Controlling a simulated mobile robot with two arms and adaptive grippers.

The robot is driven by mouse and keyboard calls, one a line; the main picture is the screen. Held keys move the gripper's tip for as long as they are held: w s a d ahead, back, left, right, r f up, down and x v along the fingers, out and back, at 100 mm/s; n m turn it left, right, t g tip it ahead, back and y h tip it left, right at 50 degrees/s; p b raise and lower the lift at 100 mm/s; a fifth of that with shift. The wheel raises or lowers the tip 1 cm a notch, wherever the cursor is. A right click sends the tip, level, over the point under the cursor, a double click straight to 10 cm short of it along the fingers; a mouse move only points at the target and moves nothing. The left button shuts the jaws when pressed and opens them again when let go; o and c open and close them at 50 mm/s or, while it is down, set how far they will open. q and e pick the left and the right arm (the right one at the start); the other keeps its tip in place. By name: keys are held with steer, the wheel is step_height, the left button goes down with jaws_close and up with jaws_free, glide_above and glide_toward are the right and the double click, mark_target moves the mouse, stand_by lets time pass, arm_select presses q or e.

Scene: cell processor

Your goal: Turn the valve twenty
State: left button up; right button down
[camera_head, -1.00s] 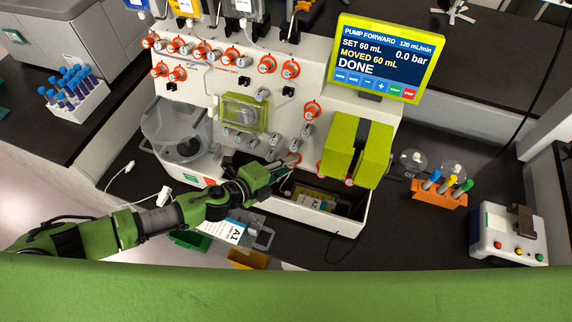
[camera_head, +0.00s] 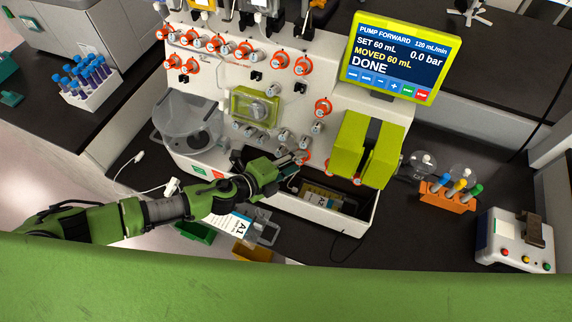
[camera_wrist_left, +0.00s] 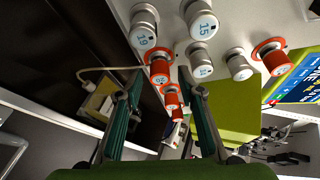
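My left gripper (camera_head: 292,161) is at the lower middle of the white processor's front panel. In the left wrist view its two fingers (camera_wrist_left: 161,76) are open and apart. A red-collared valve knob (camera_wrist_left: 159,68) shows between the fingertips, with a second red-collared knob (camera_wrist_left: 171,97) lower between the fingers. I cannot read a clear twenty on either, nor tell whether a finger touches one. Grey knobs marked 19 (camera_wrist_left: 143,38) and 15 (camera_wrist_left: 203,26) are above. In the head view the gripper partly hides a red-collared knob (camera_head: 304,157). My right gripper is out of view.
A yellow-green block pair (camera_head: 361,150) stands right of the gripper. An open bin (camera_head: 345,220) with a labelled bag lies below. The screen (camera_head: 400,55) reads DONE. An orange tube rack (camera_head: 447,198) is on the right.

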arm_select(q)
steer(key=v, duration=1.1)
steer(key=shift+s+a, duration=0.2)
steer(key=shift+s, duration=0.05)
steer(key=shift+r, duration=0.15)
